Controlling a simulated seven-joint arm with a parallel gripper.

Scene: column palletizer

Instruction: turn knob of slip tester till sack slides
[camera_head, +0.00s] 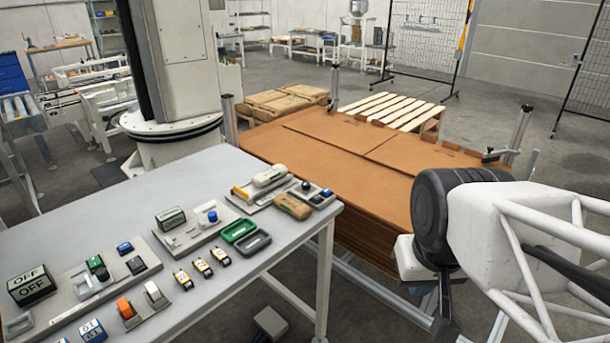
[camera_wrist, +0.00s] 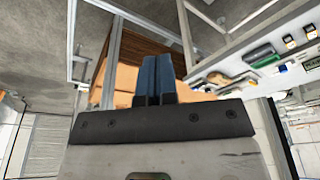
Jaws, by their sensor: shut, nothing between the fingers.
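The likely slip tester (camera_head: 268,194) is a light plate at the table's far right corner. A pale sack (camera_head: 268,175) and a brown sack (camera_head: 292,206) lie at it. A small dark knob-like part (camera_head: 306,185) stands beside them; I cannot tell surely that it is the knob. In the wrist view my gripper (camera_wrist: 155,58) has its two dark blue fingers side by side, shut and empty. A tan shape, probably the brown sack (camera_wrist: 212,79), shows right of the fingers, apart from them. In the head view my arm is at the right, away from the table; the fingertips are hidden there.
The grey table (camera_head: 130,205) also carries OFF signs (camera_head: 32,284), a green tray (camera_head: 239,230), a dark tray (camera_head: 254,242) and several small switches. A stack of brown sheets (camera_head: 350,165) stands behind the table. A wooden pallet (camera_head: 395,110) lies beyond it.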

